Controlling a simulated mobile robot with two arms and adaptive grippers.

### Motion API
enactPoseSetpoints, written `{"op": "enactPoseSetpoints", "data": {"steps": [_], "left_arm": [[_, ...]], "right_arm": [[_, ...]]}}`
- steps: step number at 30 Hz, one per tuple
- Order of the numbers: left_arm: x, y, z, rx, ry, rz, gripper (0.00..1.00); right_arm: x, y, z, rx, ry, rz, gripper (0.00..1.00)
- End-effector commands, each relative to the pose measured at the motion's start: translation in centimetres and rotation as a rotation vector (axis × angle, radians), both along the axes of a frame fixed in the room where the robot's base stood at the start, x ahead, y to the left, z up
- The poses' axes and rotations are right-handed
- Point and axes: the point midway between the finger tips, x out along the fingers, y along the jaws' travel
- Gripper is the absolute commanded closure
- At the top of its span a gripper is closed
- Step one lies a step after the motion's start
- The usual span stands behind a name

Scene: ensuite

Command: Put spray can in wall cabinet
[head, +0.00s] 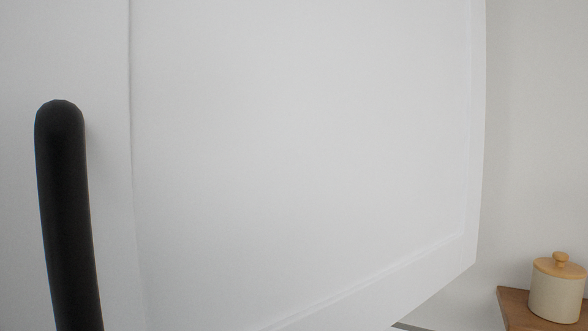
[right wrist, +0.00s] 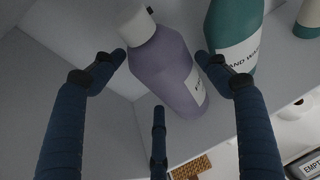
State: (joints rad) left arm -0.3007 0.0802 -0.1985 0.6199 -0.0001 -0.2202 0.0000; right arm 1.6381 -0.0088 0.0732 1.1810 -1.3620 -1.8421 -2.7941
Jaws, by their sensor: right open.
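A white wall cabinet door (head: 300,150) with a long black handle (head: 65,220) fills most of the head view at close range. In the right wrist view, my right gripper (right wrist: 160,65) is open, with its dark blue fingers spread on both sides of a purple bottle-shaped container (right wrist: 168,75) with a white cap. The container looks tilted in this view; its label is partly hidden, so I cannot tell whether it is the spray can. Contact with the fingers is not clear. My left gripper is not in view.
A teal hand wash bottle (right wrist: 237,35) stands close beside the purple container, near my right finger. A pale surface and wall surround them. A woven basket (right wrist: 192,168) and a white roll (right wrist: 296,107) show lower down. A lidded jar (head: 556,290) stands on a wooden shelf (head: 512,308).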

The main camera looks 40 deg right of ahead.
Motion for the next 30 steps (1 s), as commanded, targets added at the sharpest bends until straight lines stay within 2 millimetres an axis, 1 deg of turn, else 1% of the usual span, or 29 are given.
{"op": "enactPoseSetpoints", "data": {"steps": [1, 6, 9, 13, 18, 30], "left_arm": [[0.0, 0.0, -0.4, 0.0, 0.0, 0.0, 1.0], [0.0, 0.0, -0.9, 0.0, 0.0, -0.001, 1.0], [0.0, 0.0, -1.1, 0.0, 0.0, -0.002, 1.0], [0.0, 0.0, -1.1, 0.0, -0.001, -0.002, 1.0], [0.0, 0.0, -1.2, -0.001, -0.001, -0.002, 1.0], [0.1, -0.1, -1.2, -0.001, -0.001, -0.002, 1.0]], "right_arm": [[-0.1, 1.1, 0.4, -0.002, -0.002, 0.004, 0.26], [-0.6, 4.6, 1.9, -0.003, -0.002, 0.004, 0.26], [-0.8, 6.4, 2.7, -0.003, -0.001, 0.003, 0.26], [-1.0, 8.2, 3.4, -0.002, -0.001, 0.002, 0.26], [-1.2, 9.4, 3.9, -0.001, 0.0, 0.0, 0.26], [-1.2, 9.5, 3.9, -0.001, -0.001, 0.0, 0.26]]}}
